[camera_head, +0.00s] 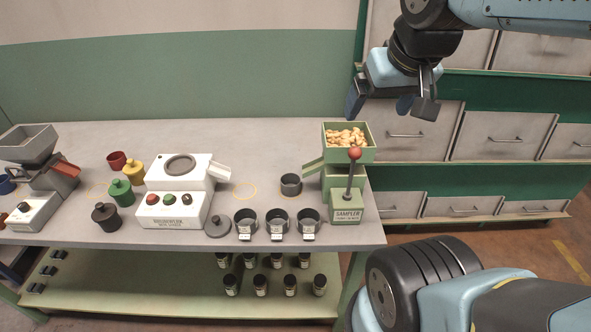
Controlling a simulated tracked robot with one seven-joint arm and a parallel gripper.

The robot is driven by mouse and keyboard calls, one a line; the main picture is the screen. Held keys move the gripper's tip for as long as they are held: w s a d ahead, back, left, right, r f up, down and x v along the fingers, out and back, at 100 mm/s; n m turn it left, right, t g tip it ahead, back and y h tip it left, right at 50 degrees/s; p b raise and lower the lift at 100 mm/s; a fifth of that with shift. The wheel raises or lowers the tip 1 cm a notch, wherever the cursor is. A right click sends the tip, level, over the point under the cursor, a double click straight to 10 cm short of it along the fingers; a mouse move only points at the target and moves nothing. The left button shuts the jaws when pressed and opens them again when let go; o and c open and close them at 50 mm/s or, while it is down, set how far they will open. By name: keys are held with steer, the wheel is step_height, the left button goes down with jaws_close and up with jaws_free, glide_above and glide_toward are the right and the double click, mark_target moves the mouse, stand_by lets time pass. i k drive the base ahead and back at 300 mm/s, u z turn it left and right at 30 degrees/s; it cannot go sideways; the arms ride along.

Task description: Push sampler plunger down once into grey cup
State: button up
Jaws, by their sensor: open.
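The sampler (345,214) is a green device at the right end of the table, with a hopper (365,155) of nuts on top. Its plunger is a dark upright rod with a red ball knob (354,154), standing raised in front of the hopper. A spout (314,161) points left from the sampler. A grey cup (291,185) stands on the table left of the sampler, about below the spout. My gripper (392,104) is open and empty, in the air above and to the right of the hopper, apart from the knob.
Three labelled dark cups (277,222) stand along the front edge, with a dark lid (217,226) beside them. A white machine (178,200) and coloured jars (122,192) are further left. Drawers (405,134) rise behind the right end.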

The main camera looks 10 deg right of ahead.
mark_target(355, 153)
steer(key=z, duration=0.7)
steer(key=k, duration=1.45)
steer(key=u, duration=0.4)
steer(key=i, duration=1)
steer(key=z, duration=0.05)
